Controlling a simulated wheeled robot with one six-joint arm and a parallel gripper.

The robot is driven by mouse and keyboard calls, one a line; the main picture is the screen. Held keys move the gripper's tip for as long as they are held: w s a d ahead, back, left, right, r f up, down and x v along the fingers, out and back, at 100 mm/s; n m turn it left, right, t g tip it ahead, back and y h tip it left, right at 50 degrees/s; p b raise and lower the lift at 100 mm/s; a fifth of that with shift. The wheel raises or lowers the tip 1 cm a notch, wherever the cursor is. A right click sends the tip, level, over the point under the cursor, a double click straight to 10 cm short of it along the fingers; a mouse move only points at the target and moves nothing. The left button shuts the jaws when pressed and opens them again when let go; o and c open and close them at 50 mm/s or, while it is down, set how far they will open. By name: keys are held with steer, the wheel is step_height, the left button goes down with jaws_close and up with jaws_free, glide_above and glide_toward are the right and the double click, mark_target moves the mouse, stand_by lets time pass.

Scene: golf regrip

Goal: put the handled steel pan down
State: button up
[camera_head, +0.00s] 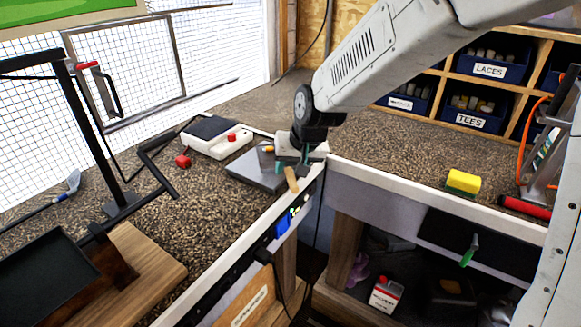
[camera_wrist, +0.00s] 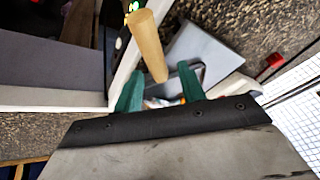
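The handled steel pan shows in the wrist view as a grey metal rim (camera_wrist: 203,74) with a wooden handle (camera_wrist: 148,45) that sticks up towards the camera. The handle (camera_head: 292,180) also shows in the head view, beside the bench's front edge. My gripper (camera_wrist: 160,72) has two green fingers standing apart, with the handle's lower end between them and visible gaps on both sides. In the head view my gripper (camera_head: 293,163) is just above the handle. The wrist hides much of the pan, so its exact seating cannot be told.
A flat grey slab (camera_head: 246,172) lies by the pan on the gravel-patterned bench. A yellow sponge (camera_head: 463,182) lies right. The bench has a white front edge (camera_head: 420,206).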

steer(key=v, duration=1.2)
steer(key=s+d+g+h, duration=0.1)
steer(key=s+d, duration=0.8)
steer(key=s, duration=0.4)
steer(key=s+d+m+g+h, duration=0.1)
steer(key=s+d+g, duration=0.1)
steer(key=s+d, duration=0.7)
steer(key=s, duration=0.5)
steer(key=shift+d+h, duration=0.3)
steer(key=shift+d, duration=0.1)
